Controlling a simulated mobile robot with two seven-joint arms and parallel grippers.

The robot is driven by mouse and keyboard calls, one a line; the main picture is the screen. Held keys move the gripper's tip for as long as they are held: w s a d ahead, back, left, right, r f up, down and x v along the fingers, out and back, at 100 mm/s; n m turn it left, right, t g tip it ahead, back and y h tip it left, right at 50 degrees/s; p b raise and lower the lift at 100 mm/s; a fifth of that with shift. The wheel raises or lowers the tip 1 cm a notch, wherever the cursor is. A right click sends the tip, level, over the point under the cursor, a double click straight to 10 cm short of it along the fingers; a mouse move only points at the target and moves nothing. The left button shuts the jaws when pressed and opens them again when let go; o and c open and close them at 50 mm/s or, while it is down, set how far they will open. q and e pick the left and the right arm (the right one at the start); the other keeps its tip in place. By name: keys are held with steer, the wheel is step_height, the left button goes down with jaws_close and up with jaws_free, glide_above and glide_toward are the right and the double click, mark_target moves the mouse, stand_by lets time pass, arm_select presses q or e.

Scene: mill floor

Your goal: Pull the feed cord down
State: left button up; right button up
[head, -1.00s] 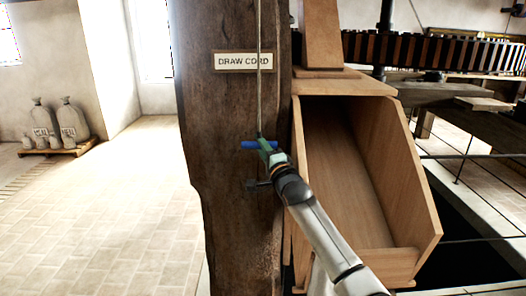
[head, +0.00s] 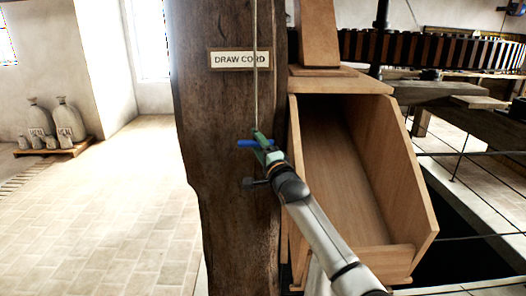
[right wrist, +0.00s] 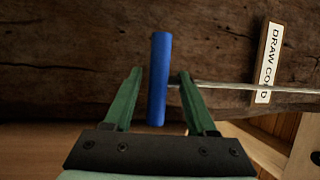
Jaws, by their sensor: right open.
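The feed cord (head: 255,100) hangs straight down in front of the dark wooden post, past a "DRAW CORD" sign (head: 239,59). A blue handle (head: 244,143) lies crosswise at its lower end. My right gripper (head: 262,146) is at the handle, its green fingers partly hiding it. In the right wrist view the blue handle (right wrist: 159,80) stands between the two open fingers of the right gripper (right wrist: 160,78), with a visible gap on each side. The cord (right wrist: 235,87) runs off to the right there, passing by one fingertip. My left gripper is not in view.
An open wooden chute (head: 350,190) is close on the right. Sacks (head: 58,120) sit on a pallet far left; the floor there is clear.

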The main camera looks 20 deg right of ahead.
steer(key=v, duration=1.2)
steer(key=shift+s+b, duration=0.2)
steer(key=shift+b, duration=0.2)
steer(key=shift+f, duration=0.15)
